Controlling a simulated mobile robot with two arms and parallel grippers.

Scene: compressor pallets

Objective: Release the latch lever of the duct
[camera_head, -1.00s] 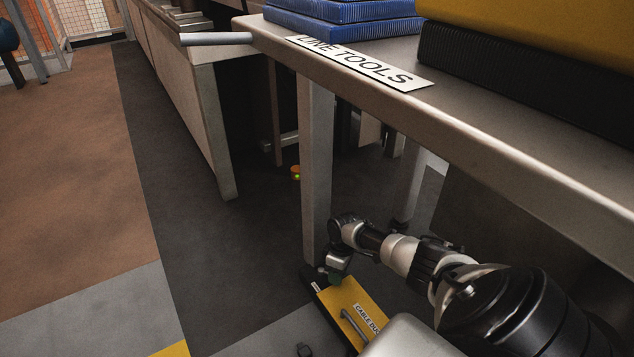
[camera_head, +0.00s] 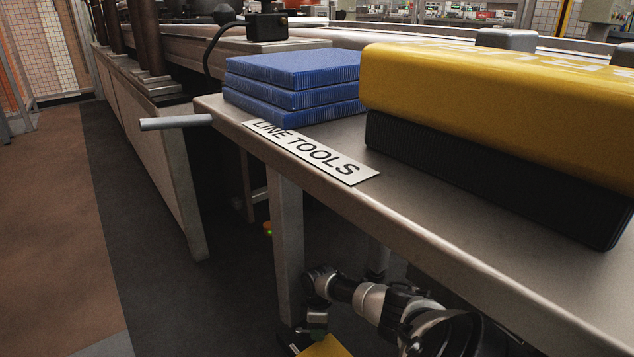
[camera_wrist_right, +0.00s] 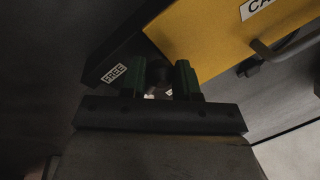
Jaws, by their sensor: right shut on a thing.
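The duct is a yellow box with a handle; only a corner of its yellow cover (camera_head: 325,347) shows at the bottom of the head view. In the right wrist view its yellow cover (camera_wrist_right: 205,42) fills the upper right, beside a dark end part with a "FREE" label (camera_wrist_right: 114,74). My right gripper (camera_head: 314,334) is low beside the table leg, at the duct's end. In the wrist view its two green-dark fingers (camera_wrist_right: 160,80) are shut on a dark rounded piece, apparently the latch lever (camera_wrist_right: 157,71). The lever's full shape is hidden. My left gripper is not in view.
The metal table (camera_head: 440,235) stands above my right arm, with a "LINE TOOLS" sign (camera_head: 310,152) on its edge. Blue trays (camera_head: 290,85) and a yellow case (camera_head: 500,100) lie on it. A table leg (camera_head: 288,245) is close to the gripper. Dark floor at left is clear.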

